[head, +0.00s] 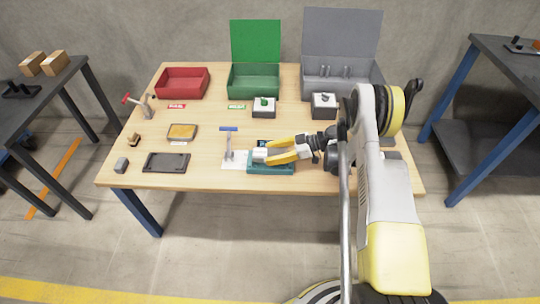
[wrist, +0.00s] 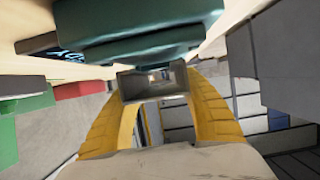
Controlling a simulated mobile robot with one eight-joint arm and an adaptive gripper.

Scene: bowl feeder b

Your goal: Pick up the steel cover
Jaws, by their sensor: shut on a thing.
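A small light-grey cover (head: 260,155), likely the steel cover, is at the tips of my gripper (head: 265,155) over the teal fixture (head: 270,169). In the wrist view the cover (wrist: 152,84) is a grey, hollow, box-like piece between the two yellow fingers of my gripper (wrist: 160,90), which is shut on it. The teal fixture (wrist: 140,40) is close beside the cover in the wrist view. I cannot tell whether cover and fixture touch. My fingers hide part of the fixture in the head view.
Red (head: 181,84), green (head: 254,82) and grey (head: 342,85) boxes line the back. Small pedestals (head: 324,105) stand before them.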

